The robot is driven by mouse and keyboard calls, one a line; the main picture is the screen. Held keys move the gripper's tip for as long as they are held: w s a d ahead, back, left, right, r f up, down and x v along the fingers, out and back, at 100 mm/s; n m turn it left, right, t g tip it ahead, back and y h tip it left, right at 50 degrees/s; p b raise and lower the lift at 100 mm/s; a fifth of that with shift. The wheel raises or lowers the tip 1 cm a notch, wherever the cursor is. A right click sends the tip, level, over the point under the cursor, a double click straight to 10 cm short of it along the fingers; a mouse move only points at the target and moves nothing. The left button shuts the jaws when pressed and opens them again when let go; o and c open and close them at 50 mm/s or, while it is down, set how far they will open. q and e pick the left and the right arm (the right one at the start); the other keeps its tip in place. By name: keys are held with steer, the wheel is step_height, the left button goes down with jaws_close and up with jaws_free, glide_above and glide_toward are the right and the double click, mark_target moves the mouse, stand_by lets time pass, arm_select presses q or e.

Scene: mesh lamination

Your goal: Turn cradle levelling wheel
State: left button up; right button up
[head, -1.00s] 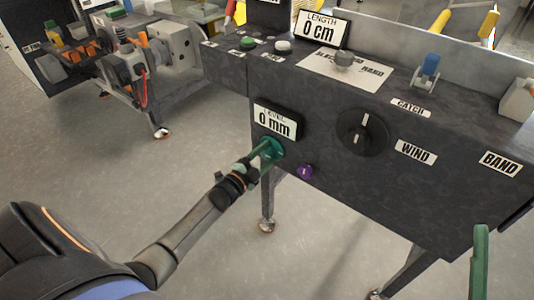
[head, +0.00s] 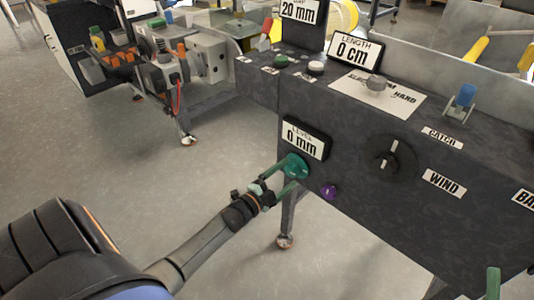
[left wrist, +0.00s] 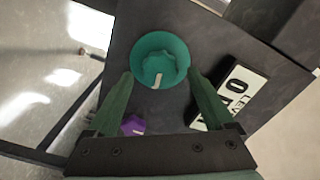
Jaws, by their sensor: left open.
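The cradle levelling wheel is a green knob (head: 296,166) on the dark front panel, below the LEVEL display (head: 304,138), which reads 0 mm. My left gripper (head: 281,178) is open just in front of the wheel, its green fingers apart. In the left wrist view the wheel (left wrist: 160,58) sits ahead, between and slightly beyond the fingertips of the gripper (left wrist: 161,76), with a pale mark at its lower edge. A gap shows on both sides. One green finger of my right gripper (head: 493,283) shows at the lower right edge.
A purple knob (head: 328,192) sits right below the wheel and also shows in the left wrist view (left wrist: 132,125). A black dial (head: 388,158) is farther right. Another machine (head: 160,55) stands at the back left. The floor between is clear.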

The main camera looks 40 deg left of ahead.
arm_select(q)
steer(key=s+p, duration=0.1)
steer(key=s, duration=0.8)
steer(key=shift+s+a+p, duration=0.25)
steer(key=shift+a+p, duration=0.1)
steer(key=shift+p, duration=0.05)
arm_select(e)
step_height(320, 180, down, 11)
steer(key=w+m+g+h, duration=0.2)
steer(key=m+g+h, duration=0.1)
steer(key=g+h, duration=0.1)
steer(key=shift+w+d+f, duration=0.15)
steer(key=shift+d, duration=0.25)
